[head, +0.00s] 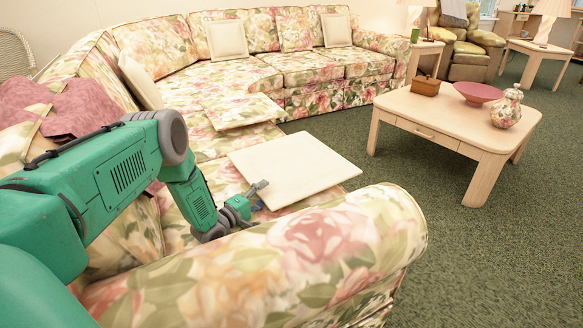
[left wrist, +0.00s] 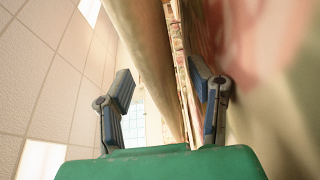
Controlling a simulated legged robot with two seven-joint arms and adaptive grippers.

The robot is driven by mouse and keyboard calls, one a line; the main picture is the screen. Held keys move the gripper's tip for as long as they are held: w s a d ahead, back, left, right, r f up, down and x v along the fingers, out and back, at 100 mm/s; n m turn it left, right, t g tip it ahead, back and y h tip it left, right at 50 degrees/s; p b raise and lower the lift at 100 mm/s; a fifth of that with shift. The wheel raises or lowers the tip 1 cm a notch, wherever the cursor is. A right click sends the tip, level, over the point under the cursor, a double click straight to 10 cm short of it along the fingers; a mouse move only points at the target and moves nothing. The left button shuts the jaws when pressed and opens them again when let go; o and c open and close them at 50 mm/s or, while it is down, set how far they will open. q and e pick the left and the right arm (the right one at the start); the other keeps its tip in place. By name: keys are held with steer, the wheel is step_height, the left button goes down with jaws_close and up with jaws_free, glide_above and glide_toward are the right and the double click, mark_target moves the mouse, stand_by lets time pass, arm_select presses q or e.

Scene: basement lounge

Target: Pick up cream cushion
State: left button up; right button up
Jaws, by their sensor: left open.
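A flat cream cushion (head: 292,167) lies on the seat of the floral sofa (head: 330,245), just behind the near armrest. My left gripper (head: 260,195) is at the cushion's near-left edge, low behind the armrest. In the left wrist view the left gripper (left wrist: 162,95) has its two fingers wide apart. A plain tan surface (left wrist: 150,45) runs between the fingers, seen edge-on; I cannot tell for sure that it is the cushion. Whether a finger touches the cushion is not clear. My right gripper is not in view.
A pink throw (head: 60,105) drapes the left backrest. A coffee table (head: 455,115) stands right, with open carpet (head: 460,250) before it.

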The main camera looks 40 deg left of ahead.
arm_select(q)
jaws_close()
steer(key=shift+r, duration=0.15)
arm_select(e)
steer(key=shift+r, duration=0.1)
